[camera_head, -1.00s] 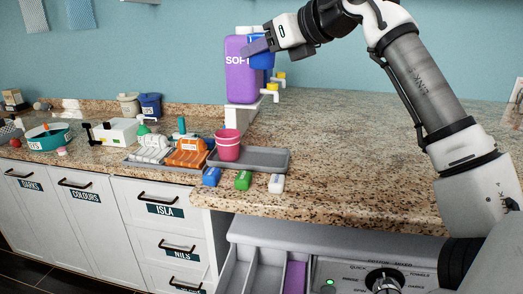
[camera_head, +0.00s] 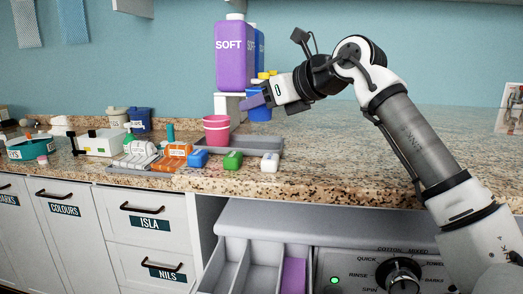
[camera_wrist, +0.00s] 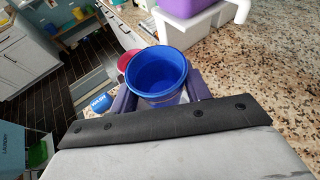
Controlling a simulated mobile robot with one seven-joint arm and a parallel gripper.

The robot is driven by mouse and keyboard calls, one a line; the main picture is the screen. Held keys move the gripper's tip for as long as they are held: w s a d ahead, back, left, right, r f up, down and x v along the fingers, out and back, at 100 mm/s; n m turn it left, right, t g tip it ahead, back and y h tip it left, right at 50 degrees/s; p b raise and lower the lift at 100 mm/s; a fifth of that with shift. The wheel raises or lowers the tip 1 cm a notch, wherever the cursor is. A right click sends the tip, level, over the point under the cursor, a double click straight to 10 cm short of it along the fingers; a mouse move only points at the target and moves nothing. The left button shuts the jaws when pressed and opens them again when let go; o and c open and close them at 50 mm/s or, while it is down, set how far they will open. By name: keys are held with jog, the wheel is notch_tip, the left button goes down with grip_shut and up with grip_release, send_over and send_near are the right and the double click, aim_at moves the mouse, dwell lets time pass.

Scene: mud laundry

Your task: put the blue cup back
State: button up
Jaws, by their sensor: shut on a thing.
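The blue cup (camera_head: 260,114) is held in the air in front of the dispenser stand, above the counter. My gripper (camera_head: 258,98) is shut on it. In the wrist view the cup (camera_wrist: 158,70) is between the two purple fingers (camera_wrist: 160,98), its open mouth facing the camera and its inside looking empty. A pink cup (camera_head: 216,132) stands on the grey tray (camera_head: 258,145), left of and below the held cup. It also shows, partly hidden behind the blue cup, in the wrist view (camera_wrist: 124,60).
A purple SOFT bottle (camera_head: 234,62) and a blue bottle (camera_head: 259,46) stand on the white stand behind my gripper. The counter (camera_head: 380,150) to the right is clear. A drawer (camera_head: 245,270) is open below.

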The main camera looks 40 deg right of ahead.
jog(key=shift+f+b, duration=2)
jog(key=shift+f, duration=0.9)
jog(key=shift+f, duration=0.25)
jog(key=o, duration=1.1)
jog(key=shift+r, duration=0.1)
jog(key=shift+c, duration=0.2)
jog(key=shift+r, duration=0.2)
jog(key=shift+s+d+r, duration=0.1)
jog(key=shift+s, duration=0.15)
jog(key=v, duration=1.1)
jog(key=shift+s+r, duration=0.15)
jog(key=shift+s, duration=0.05)
